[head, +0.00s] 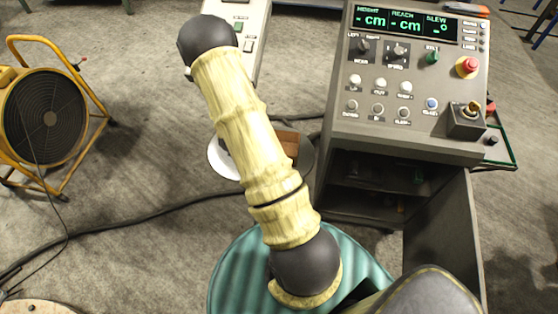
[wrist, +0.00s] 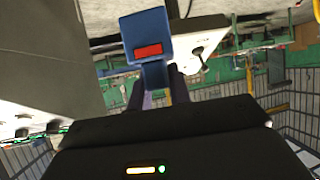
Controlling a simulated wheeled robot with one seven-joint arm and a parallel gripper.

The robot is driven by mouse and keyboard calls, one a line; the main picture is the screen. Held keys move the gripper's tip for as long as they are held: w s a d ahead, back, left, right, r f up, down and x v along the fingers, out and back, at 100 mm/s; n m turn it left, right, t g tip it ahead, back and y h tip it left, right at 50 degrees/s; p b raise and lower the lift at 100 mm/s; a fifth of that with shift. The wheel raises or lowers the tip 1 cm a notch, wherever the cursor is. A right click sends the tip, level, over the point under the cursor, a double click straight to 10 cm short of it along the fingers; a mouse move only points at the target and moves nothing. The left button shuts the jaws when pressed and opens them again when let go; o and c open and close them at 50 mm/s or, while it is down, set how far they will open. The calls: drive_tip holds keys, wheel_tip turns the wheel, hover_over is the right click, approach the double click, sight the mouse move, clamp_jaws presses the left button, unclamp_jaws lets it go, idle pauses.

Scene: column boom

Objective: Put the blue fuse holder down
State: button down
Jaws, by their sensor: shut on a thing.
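The blue fuse holder (wrist: 147,32) shows in the wrist view. It is a blue block with a red rectangle on its face and a narrower part below. My gripper (wrist: 156,82) is shut on that narrower part, with one dark finger on each side. The holder stands out beyond the fingertips, and I see no surface touching it. In the head view my arm reaches up and to the left. The gripper and the fuse holder cannot be made out there.
A grey control console (head: 410,125) with knobs and a green display stands at the right. A pale panel (head: 248,35) is behind my arm's far end. A round white stool (head: 222,160) is behind the arm. A yellow-framed fan (head: 45,115) stands left. Cables cross the floor.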

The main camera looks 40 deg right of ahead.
drive_tip(key=s+d+f+m+g+h+b, duration=0.1)
drive_tip(key=d+f+m+g+h+b, duration=0.1)
drive_tip(key=d+b, duration=0.4)
drive_tip(key=s+d+f+m+g+h+b, duration=0.2)
drive_tip(key=d+f+m+g+b, duration=0.2)
drive_tip(key=d, duration=0.5)
wheel_tip(320, 180, down, 2)
drive_tip(key=m+b, duration=0.1)
drive_tip(key=b, duration=0.2)
drive_tip(key=shift+f+h, duration=0.25)
drive_tip(key=shift+h, duration=0.05)
wheel_tip(320, 180, down, 6)
drive_tip(key=shift+f, duration=0.15)
wheel_tip(320, 180, down, 4)
drive_tip(key=shift+r, duration=0.15)
